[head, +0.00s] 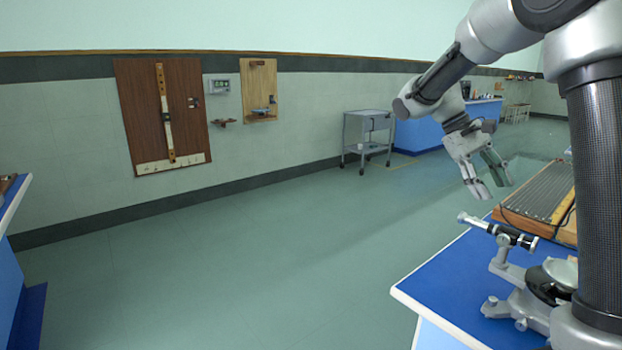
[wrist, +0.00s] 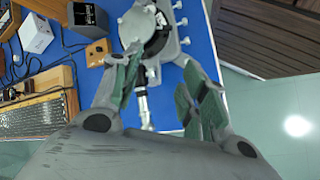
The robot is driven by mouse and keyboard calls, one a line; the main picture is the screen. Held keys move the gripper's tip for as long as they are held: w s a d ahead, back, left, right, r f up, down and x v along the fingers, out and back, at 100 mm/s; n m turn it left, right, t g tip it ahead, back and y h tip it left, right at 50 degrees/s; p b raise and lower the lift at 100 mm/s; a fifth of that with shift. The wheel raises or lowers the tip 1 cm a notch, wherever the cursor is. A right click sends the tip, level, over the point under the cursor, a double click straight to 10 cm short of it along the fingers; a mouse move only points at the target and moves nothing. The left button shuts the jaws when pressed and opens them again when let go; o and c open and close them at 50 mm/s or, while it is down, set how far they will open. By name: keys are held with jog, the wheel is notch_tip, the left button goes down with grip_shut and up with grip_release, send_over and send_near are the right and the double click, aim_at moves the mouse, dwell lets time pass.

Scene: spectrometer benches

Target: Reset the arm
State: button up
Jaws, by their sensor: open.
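My gripper (head: 492,186) hangs from my bent arm at the right of the head view, above the far edge of a blue bench. Its fingers are apart and nothing is between them. In the wrist view my gripper (wrist: 163,88) also shows open and empty, with the spectrometer and blue benchtop below it. The spectrometer (head: 518,295) is a grey metal instrument with a black and silver telescope tube. My arm hides part of it in the head view. It also shows at the top of the wrist view (wrist: 150,30).
A wooden-framed ribbed board (head: 540,200) lies on the blue benchtop (head: 440,285). The wrist view shows a white box (wrist: 35,35), a black box (wrist: 88,20) and a small wooden block (wrist: 97,52). A grey cart (head: 367,135) stands by the wall. The floor between is clear.

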jog(key=s+a+t+y, duration=0.2)
jog(key=s+t+y, duration=0.1)
jog(key=s, duration=0.8)
jog(key=s+a+m+t+y, duration=0.1)
jog(key=s+a+t+y, duration=0.1)
jog(key=s+t, duration=0.4)
jog(key=s, duration=0.5)
jog(key=shift+f+y, duration=0.3)
jog(key=shift+y, duration=0.1)
